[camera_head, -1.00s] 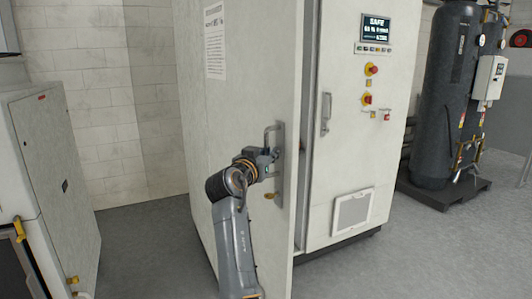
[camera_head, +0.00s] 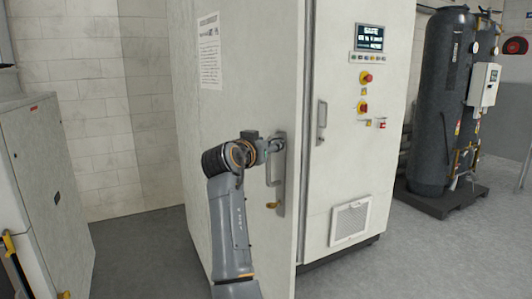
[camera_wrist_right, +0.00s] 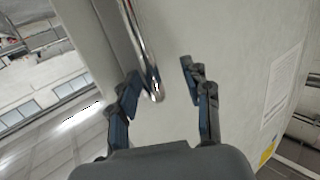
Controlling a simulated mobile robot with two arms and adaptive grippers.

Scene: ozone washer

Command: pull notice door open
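The notice door (camera_head: 230,110) is the pale panel with a printed notice (camera_head: 209,50) on its upper part. Its upright metal handle (camera_head: 281,160) sits near its right edge, with a yellowish key or latch below. My right gripper (camera_head: 274,143) is at the upper part of this handle. In the right wrist view, its two fingers (camera_wrist_right: 163,95) are spread apart, and the shiny handle (camera_wrist_right: 139,42) reaches between them, nearer the left finger. I cannot tell whether a finger touches it. My left gripper is not in view.
The cabinet's front (camera_head: 352,185) to the right has its own handle (camera_head: 322,118), a display and red buttons. A grey cabinet (camera_head: 45,190) stands at left. Dark tanks (camera_head: 440,105) stand at right. The grey floor (camera_head: 140,245) between the left cabinet and the door is open.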

